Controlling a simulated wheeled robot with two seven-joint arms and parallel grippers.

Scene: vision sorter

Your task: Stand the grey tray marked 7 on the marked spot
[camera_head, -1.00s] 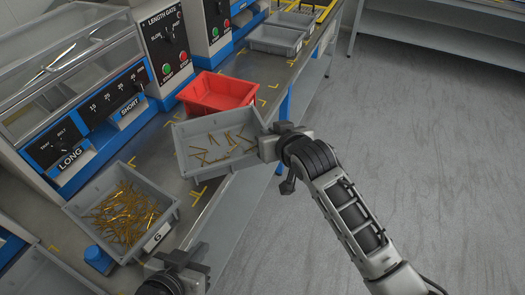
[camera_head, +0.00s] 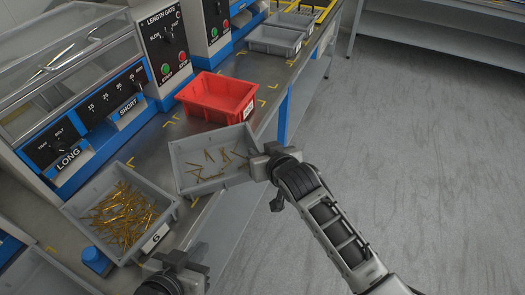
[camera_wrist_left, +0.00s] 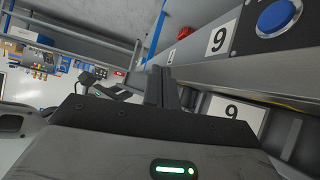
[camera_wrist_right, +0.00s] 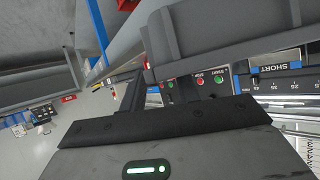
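A grey tray (camera_head: 212,183) holding loose brass pins is in my right gripper (camera_head: 262,167). The gripper is shut on its right end wall. The tray looks raised and slightly tilted over the bench's front edge; its number is not visible. In the right wrist view a grey tray wall (camera_wrist_right: 158,35) shows close to the finger. Yellow corner marks (camera_head: 131,162) lie on the bench beside the tray, which may hide others. I cannot tell which marks are the task's spot. My left gripper (camera_head: 203,268) is low in the head view, empty, its fingers together in the left wrist view (camera_wrist_left: 162,88).
A grey tray marked 6 (camera_head: 169,222), full of brass pins, stands front left. A red bin (camera_head: 205,112) stands behind the held tray. Machines with LONG and SHORT panels (camera_head: 75,145) line the back. More grey trays (camera_head: 272,47) stand farther along. Open floor lies right.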

